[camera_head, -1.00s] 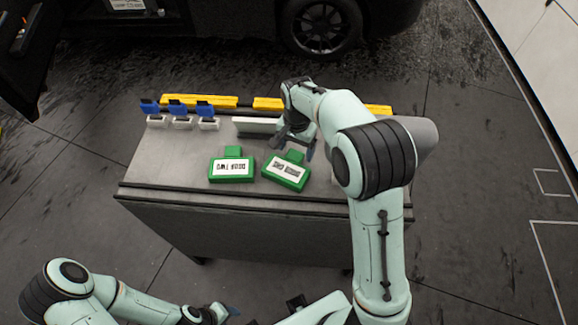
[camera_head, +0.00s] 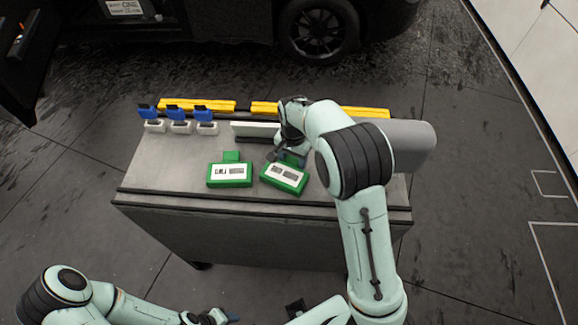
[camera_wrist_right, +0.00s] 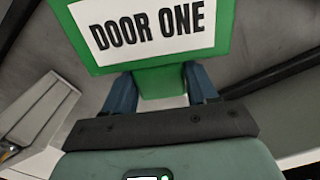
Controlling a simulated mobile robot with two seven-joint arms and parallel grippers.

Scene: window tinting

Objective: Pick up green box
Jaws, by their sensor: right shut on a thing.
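Two green boxes with white labels lie on the grey table. The right green box (camera_head: 285,179) is tilted and reads "DOOR ONE" in the right wrist view (camera_wrist_right: 152,68). The left green box (camera_head: 229,175) lies apart from it; its label reads "DOOR TWO". My right gripper (camera_head: 288,158) is at the narrow green handle of the right box. In the right wrist view the gripper's blue fingers (camera_wrist_right: 163,88) are on both sides of that handle, shut on it. My left gripper (camera_head: 214,317) is low at the bottom edge, away from the table; its jaws are unclear.
A dark car (camera_head: 230,20) stands behind. The table's front left is clear.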

